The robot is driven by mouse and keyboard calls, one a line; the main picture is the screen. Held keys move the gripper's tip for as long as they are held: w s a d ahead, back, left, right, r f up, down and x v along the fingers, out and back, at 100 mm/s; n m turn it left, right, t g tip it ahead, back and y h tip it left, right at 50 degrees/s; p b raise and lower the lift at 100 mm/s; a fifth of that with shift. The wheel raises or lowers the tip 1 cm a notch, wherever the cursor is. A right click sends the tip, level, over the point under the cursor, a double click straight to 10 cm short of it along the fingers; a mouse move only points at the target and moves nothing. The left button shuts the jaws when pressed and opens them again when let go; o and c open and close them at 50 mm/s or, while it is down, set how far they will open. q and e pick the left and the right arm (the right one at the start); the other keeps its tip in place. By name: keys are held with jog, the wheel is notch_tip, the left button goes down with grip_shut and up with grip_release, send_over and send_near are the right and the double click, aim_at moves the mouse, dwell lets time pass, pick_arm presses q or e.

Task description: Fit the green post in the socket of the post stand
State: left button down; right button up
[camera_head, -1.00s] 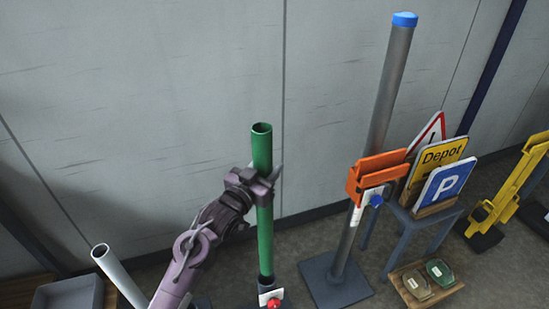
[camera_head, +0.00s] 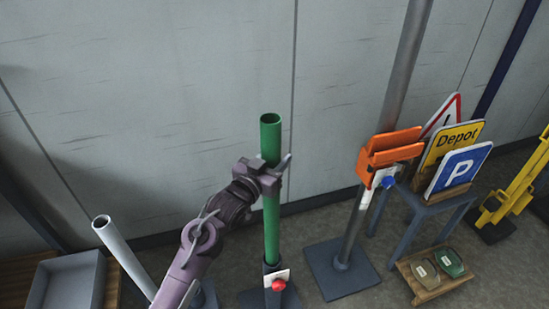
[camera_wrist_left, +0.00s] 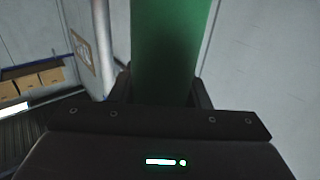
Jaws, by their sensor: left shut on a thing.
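The green post (camera_head: 271,222) is a hollow upright tube in the middle of the head view. My left gripper (camera_head: 275,172) is shut on it at its upper part. The post also fills the top middle of the left wrist view (camera_wrist_left: 170,45), between the fingers. The post stand (camera_head: 277,296) is a dark base with a short socket, a white plate and a red knob. The post's lower end meets the socket top and appears to be in it; the plate hides how deep it sits. My right gripper is out of view.
A grey pole (camera_head: 400,80) with an orange bracket (camera_head: 388,155) stands to the right. Signs (camera_head: 459,168) rest on a grey stool (camera_head: 430,205), with a wooden tray (camera_head: 438,278) below. A white tube (camera_head: 117,243) and grey bin (camera_head: 68,282) are at left.

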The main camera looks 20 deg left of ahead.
aim_at(272, 207)
pick_arm(q)
notch_tip(272, 207, down, 9)
jog(key=b, duration=0.6)
jog(key=shift+f, duration=0.3)
dwell(0.6)
jog(key=c, duration=0.8)
grip_release()
jog(key=shift+c, duration=0.2)
jog(key=shift+o, duration=0.7)
jog(key=b+v, duration=0.1)
jog(key=v, duration=0.7)
